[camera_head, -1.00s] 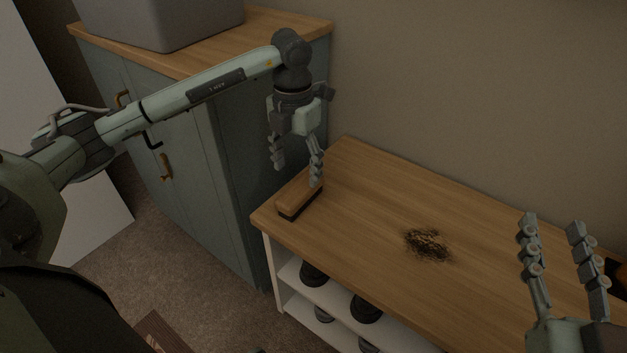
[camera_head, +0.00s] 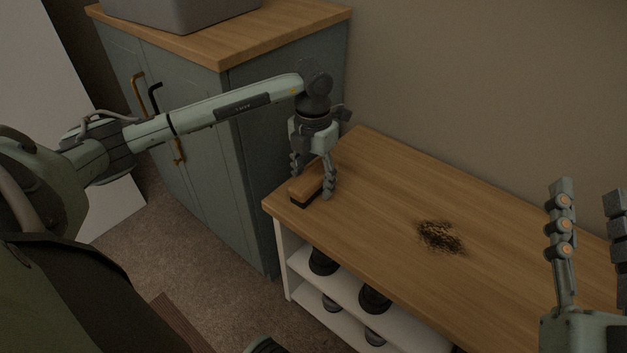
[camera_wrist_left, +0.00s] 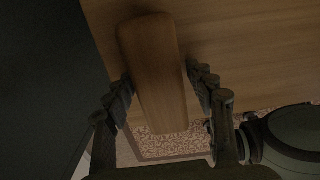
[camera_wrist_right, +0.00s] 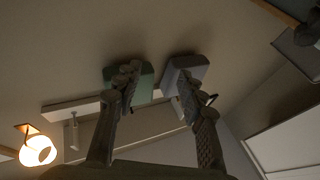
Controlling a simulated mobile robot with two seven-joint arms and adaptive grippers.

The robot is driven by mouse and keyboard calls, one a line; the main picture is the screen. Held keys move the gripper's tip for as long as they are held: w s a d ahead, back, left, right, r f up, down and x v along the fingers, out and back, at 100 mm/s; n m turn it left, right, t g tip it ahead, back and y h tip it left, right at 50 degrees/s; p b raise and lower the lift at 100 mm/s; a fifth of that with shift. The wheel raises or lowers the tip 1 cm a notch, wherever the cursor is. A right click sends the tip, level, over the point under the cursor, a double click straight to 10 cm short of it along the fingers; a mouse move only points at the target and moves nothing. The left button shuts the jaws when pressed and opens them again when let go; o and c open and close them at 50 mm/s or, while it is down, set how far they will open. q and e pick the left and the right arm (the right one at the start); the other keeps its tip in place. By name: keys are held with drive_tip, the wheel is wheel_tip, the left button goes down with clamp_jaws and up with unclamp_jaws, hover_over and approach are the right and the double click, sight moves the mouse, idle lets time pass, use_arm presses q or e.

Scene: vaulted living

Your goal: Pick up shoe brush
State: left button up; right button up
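The shoe brush (camera_head: 307,187), a wooden block with dark bristles below, lies on the left end of the wooden bench top (camera_head: 375,195). In the left wrist view the brush (camera_wrist_left: 153,75) shows from above, between the two fingers. My left gripper (camera_head: 313,184) points down over the brush with one finger on each side. It is open (camera_wrist_left: 160,90), and a gap shows between the brush and at least the right finger. My right gripper (camera_head: 590,215) points up at the right edge, open and empty; its spread fingers show in the right wrist view (camera_wrist_right: 155,85).
A dark dirt patch (camera_head: 440,236) lies on the bench top. Shoes (camera_head: 375,298) stand on the white shelves below. A grey-blue cabinet (camera_head: 235,150) with a grey bin (camera_head: 180,12) on top stands close on the left. The wall is behind the bench.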

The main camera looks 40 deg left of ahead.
sight(309, 175)
use_arm(q)
drive_tip(key=c, duration=0.9)
drive_tip(key=shift+c, duration=0.2)
drive_tip(key=shift+r, duration=0.6)
drive_tip(key=r, duration=0.2)
drive_tip(key=s+r, duration=0.1)
drive_tip(key=shift+a+r+p, duration=0.25)
drive_tip(key=shift+p, duration=0.15)
drive_tip(key=s+a+r, duration=0.3)
drive_tip(key=s+r, duration=0.3)
drive_tip(key=s, duration=0.4)
drive_tip(key=shift+r, duration=0.15)
use_arm(e)
drive_tip(key=shift+w+d+f+g+h, duration=0.2)
drive_tip(key=shift+w+f+g+h, duration=0.15)
drive_tip(key=shift+f, duration=0.45)
drive_tip(key=shift+w+d+f+g+h, duration=0.25)
drive_tip(key=shift+f+g, duration=0.2)
drive_tip(key=shift+f, duration=0.4)
drive_tip(key=shift+w+d+f+g+h, duration=0.25)
drive_tip(key=shift+f+g, duration=0.15)
drive_tip(key=shift+f, duration=0.4)
use_arm(q)
drive_tip(key=shift+s, duration=0.1)
